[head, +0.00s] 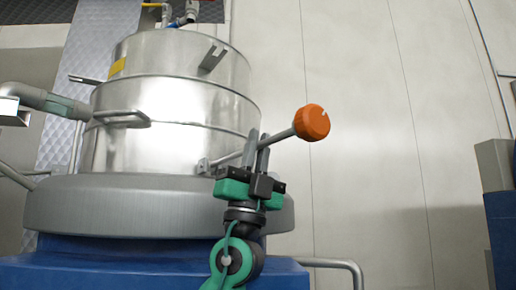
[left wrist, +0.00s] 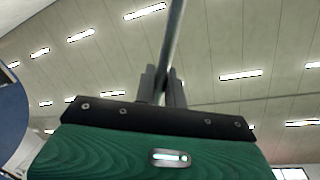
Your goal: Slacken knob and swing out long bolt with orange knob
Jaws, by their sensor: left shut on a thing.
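The orange knob (head: 312,122) is at the outer end of the long bolt (head: 283,134), to the right of the steel drum (head: 150,140). The bolt slopes down to the left toward a small bracket (head: 204,166) on the drum's lower side. It leans out, clear of the forked lug (head: 213,57) higher on the drum. My left gripper (head: 257,148) is shut on the bolt's shaft, between bracket and knob. In the left wrist view the shaft (left wrist: 173,40) runs up from between the fingers (left wrist: 163,88); the knob is out of that view. My right gripper is not in view.
A broad grey ring (head: 120,208) and a blue base (head: 90,268) lie under the drum. A handle (head: 122,117) juts from the drum's front. A bent rail (head: 340,264) is at lower right. Open room lies before the pale wall (head: 400,130) right of the knob.

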